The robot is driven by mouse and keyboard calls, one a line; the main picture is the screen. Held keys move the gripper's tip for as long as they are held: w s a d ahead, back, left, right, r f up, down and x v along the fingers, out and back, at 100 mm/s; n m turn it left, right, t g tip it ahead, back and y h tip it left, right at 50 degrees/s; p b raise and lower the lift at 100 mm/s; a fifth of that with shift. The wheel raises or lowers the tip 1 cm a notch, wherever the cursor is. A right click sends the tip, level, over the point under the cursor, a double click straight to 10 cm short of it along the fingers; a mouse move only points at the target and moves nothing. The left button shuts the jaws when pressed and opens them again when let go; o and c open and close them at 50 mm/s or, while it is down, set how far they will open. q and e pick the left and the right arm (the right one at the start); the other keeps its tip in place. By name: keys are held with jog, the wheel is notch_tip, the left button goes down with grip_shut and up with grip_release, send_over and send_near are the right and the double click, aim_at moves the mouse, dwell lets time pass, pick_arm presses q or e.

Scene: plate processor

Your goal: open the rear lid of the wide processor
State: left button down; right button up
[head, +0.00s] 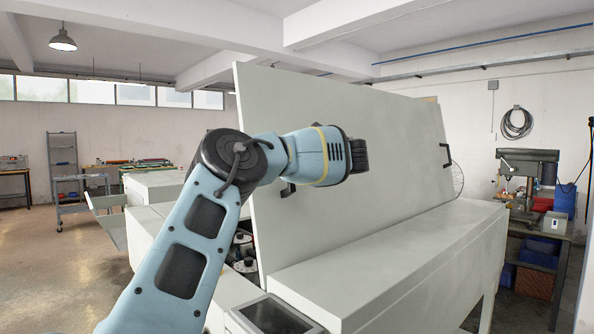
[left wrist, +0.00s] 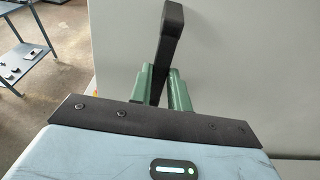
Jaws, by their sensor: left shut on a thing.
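The wide processor is a long off-white machine (head: 400,250). Its large flat lid (head: 390,125) stands raised and steeply tilted, with a gap at its left end showing dark parts inside (head: 243,262). A black handle (head: 287,190) shows on the lid's left part, partly covered by my left arm, and another black handle (head: 447,155) is at its right edge. In the left wrist view, the green fingers of my left gripper (left wrist: 164,86) are shut around a black handle bar (left wrist: 170,32) against the pale panel. The fingers are hidden in the head view. My right gripper is not in view.
A small screen (head: 272,316) sits on the machine's near left end. A grey shelf cart (head: 63,165) stands at the left over open floor. A drill press (head: 527,170) and a bench with blue bins (head: 540,250) stand at the right.

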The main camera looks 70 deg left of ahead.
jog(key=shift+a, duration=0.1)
pick_arm(q)
jog(key=c, duration=1.3)
grip_release()
jog(key=shift+s+a, duration=0.1)
jog(key=shift+a, duration=0.1)
jog(key=shift+d, duration=0.2)
jog(key=shift+a, duration=0.1)
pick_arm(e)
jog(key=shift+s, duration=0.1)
pick_arm(q)
jog(key=b+v, duration=0.1)
jog(key=v, duration=0.7)
jog(key=shift+b, duration=0.3)
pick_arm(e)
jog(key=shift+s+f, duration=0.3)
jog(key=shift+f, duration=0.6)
